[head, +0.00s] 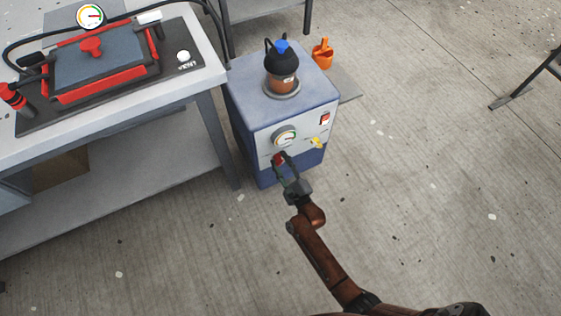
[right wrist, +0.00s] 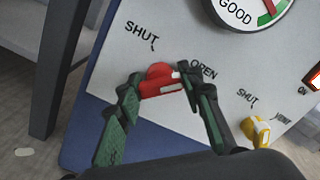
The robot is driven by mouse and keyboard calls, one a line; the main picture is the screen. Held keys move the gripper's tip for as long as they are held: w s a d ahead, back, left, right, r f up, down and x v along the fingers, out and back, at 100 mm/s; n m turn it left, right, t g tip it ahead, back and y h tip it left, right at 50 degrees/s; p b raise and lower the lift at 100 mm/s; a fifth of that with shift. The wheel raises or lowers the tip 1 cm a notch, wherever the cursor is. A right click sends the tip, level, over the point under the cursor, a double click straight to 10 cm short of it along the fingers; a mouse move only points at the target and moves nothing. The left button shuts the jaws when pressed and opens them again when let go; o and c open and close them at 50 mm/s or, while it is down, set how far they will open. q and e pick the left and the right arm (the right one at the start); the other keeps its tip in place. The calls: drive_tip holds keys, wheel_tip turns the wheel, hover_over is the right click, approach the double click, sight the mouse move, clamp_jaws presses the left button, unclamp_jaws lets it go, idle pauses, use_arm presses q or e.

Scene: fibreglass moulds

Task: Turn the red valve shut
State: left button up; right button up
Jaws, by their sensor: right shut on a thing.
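The red valve (right wrist: 158,78) is on the pale front panel of the blue cabinet. In the right wrist view it shows as a red knob with a white-marked bar, between the printed words SHUT on its upper left and OPEN on its right. My right gripper (right wrist: 163,84) is shut on it, one green-padded finger at each end of the bar. In the head view my right gripper (head: 284,166) reaches up to the valve (head: 278,158), which it partly hides. Which word the bar points to is hard to tell. My left gripper is out of view.
The cabinet (head: 255,108) carries a dial gauge (head: 285,136), a yellow valve (head: 317,143) and a red switch (head: 325,119). A dark pot with a blue cap (head: 281,66) stands on top. A workbench (head: 212,72) stands close on the left.

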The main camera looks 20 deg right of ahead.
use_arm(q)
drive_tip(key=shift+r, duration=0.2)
use_arm(e)
drive_tip(key=shift+n, duration=0.4)
drive_tip(key=shift+c, duration=0.4)
drive_tip(key=shift+n+p, duration=0.45)
drive_tip(key=shift+n, duration=0.15)
drive_tip(key=n+p, duration=0.1)
drive_tip(key=n, duration=0.1)
drive_tip(key=shift+n, duration=0.3)
drive_tip(key=n, duration=0.2)
drive_tip(key=shift+n+p, duration=0.3)
drive_tip(key=n, duration=0.3)
drive_tip(key=shift+f+n+p, duration=0.1)
drive_tip(key=shift+n+p, duration=0.2)
drive_tip(key=shift+p, duration=0.1)
drive_tip(key=n, duration=0.5)
drive_tip(key=shift+p, duration=0.35)
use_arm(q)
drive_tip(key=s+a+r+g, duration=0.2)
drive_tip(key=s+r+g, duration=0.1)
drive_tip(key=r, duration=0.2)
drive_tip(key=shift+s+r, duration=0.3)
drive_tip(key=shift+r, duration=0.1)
use_arm(e)
drive_tip(key=shift+f+n, duration=0.1)
drive_tip(key=shift+n, duration=0.9)
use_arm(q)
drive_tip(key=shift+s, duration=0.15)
